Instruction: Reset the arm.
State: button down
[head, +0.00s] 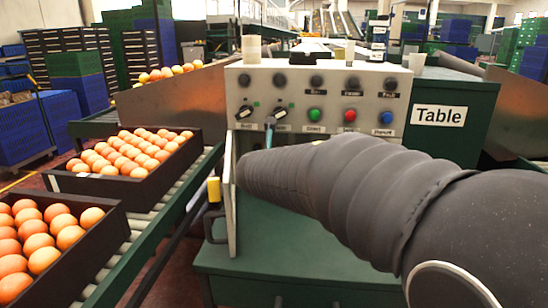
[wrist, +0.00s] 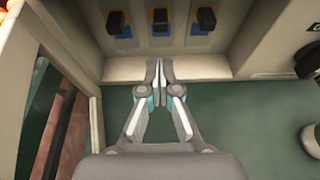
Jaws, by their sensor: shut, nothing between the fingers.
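My arm, in a dark grey ribbed sleeve, reaches in the head view from the lower right toward the left side of a control panel (head: 325,75). In the wrist view my gripper (wrist: 159,72) is shut and empty, its two fingertips together. It hangs over a dark green surface (wrist: 240,120), just in front of a pale ledge (wrist: 205,68). In the head view the gripper is mostly hidden behind the sleeve.
Black switches on blue plates (wrist: 160,20) sit beyond the fingertips. The panel has knobs and green, red and blue buttons. A green cabinet labelled "Table" (head: 455,140) stands at right.

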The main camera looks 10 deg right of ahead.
jog(key=s+d+f+m+g, duration=0.15)
jog(key=s+d+m, duration=0.25)
jog(key=s+m, duration=0.45)
jog(key=s+d+f+m+g, duration=0.1)
jog(key=s+d+m+g, duration=0.25)
jog(key=s+m, duration=0.55)
jog(key=s+a+f+m+g+y+p, duration=0.1)
jog(key=s+a+f+m+y, duration=0.1)
jog(key=s+m, duration=0.5)
jog(key=s+a+f+m+g+y, duration=0.1)
jog(key=s+f+m, duration=0.4)
jog(key=s, duration=0.6)
jog(key=a+m+y, duration=0.1)
jog(key=a+m, duration=0.1)
jog(key=shift+a+m+g+y+p, duration=0.3)
jog(key=shift+m+p, duration=0.05)
